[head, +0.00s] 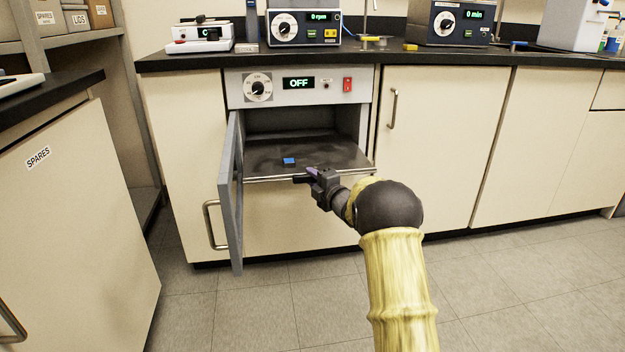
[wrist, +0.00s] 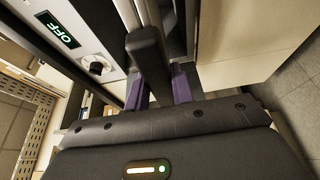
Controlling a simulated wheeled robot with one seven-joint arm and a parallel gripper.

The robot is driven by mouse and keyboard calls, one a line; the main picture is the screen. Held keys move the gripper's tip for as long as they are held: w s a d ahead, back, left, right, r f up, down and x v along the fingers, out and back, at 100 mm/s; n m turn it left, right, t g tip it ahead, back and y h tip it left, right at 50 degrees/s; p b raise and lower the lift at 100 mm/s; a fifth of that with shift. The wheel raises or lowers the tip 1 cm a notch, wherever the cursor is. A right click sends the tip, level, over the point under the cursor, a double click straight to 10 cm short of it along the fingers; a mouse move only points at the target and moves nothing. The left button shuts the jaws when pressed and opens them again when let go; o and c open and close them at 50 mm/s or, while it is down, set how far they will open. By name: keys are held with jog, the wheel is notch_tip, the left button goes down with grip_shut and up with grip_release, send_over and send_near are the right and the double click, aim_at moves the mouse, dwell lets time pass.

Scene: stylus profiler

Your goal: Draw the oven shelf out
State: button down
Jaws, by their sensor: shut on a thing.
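The oven shelf (head: 335,156) is a dark flat plate with a light front edge. It juts out of the open oven (head: 290,122) under the bench, and a small blue block (head: 289,161) lies on it. The grey oven door (head: 233,190) stands open at the left, apart from my gripper.
The oven panel (head: 298,86) reads OFF and has a dial and a red switch. A cabinet marked SPARES (head: 75,200) stands at the left. Closed cupboards (head: 440,140) lie to the right. Floor (head: 310,310) in front is clear.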

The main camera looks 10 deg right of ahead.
jog(key=c, duration=1.6)
grip_release()
jog(key=shift+s+f, duration=0.1)
jog(key=shift+f, duration=0.15)
jog(key=o, duration=0.4)
jog(key=shift+s, duration=0.1)
jog(key=shift+r, duration=0.15)
jog(key=shift+s+d+r, duration=0.1)
jog(key=shift+s+d, duration=0.15)
jog(key=shift+s, duration=0.2)
jog(key=p+v, duration=0.6)
jog(key=v, duration=1)
jog(key=shift+s, duration=0.2)
